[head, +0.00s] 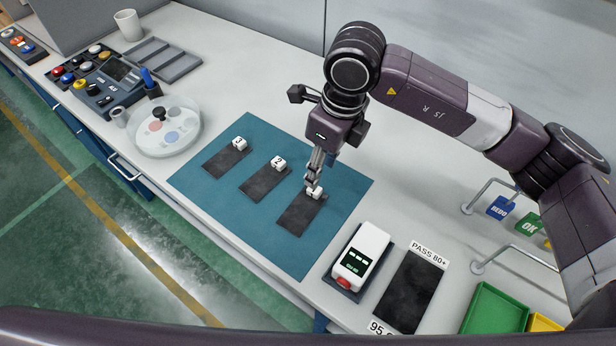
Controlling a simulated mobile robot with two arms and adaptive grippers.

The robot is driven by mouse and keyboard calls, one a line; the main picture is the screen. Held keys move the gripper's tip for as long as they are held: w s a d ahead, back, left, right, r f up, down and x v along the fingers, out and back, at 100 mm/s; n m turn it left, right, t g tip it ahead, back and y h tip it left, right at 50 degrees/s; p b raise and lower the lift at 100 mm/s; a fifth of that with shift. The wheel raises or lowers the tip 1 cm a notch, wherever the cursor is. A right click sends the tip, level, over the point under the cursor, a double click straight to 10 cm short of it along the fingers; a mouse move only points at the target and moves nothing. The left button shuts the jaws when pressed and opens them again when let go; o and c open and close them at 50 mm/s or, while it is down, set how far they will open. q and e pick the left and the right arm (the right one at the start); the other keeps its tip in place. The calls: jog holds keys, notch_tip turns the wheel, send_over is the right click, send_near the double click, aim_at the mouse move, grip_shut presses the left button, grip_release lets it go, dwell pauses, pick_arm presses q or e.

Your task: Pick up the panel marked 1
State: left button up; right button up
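Three dark rectangular panels lie in a row on a blue mat (215,191), each with a small white block at its far end. The middle panel (262,187) has a block (279,163) that reads 2. The mark on the block (239,143) of the left panel (224,161) is too small to read surely. The right panel (300,216) has its block (316,194) at my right gripper's fingertips, and its mark is partly hidden. My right gripper (313,186) points down there with its fingers close together; whether it grips the block is unclear. My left gripper is out of view.
A white device with a display (361,256) and a dark pad (409,291) labelled PASS 80+ stand right of the mat. A round white tray (165,138) and a button console (99,82) are to the left. A green bin (497,310) is at lower right.

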aim_at(318, 193)
jog(key=shift+s+a+f+p, duration=0.1)
jog(key=shift+s+f+p, duration=0.2)
jog(key=shift+f, duration=0.45)
jog(key=shift+a+f+p, duration=0.2)
jog(key=shift+f+p, duration=0.55)
jog(key=shift+f, duration=0.1)
jog(key=f, duration=0.1)
jog(key=f+p, duration=0.1)
jog(key=shift+w+a+f, duration=0.15)
jog(key=shift+w+f, duration=0.15)
jog(key=shift+f, duration=0.1)
jog(key=shift+w+f, duration=0.1)
jog(key=shift+f, duration=0.5)
jog(key=shift+a, duration=0.1)
jog(key=c, duration=0.5)
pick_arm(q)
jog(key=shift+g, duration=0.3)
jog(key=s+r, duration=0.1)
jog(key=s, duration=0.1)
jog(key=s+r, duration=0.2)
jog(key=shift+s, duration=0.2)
pick_arm(e)
grip_shut()
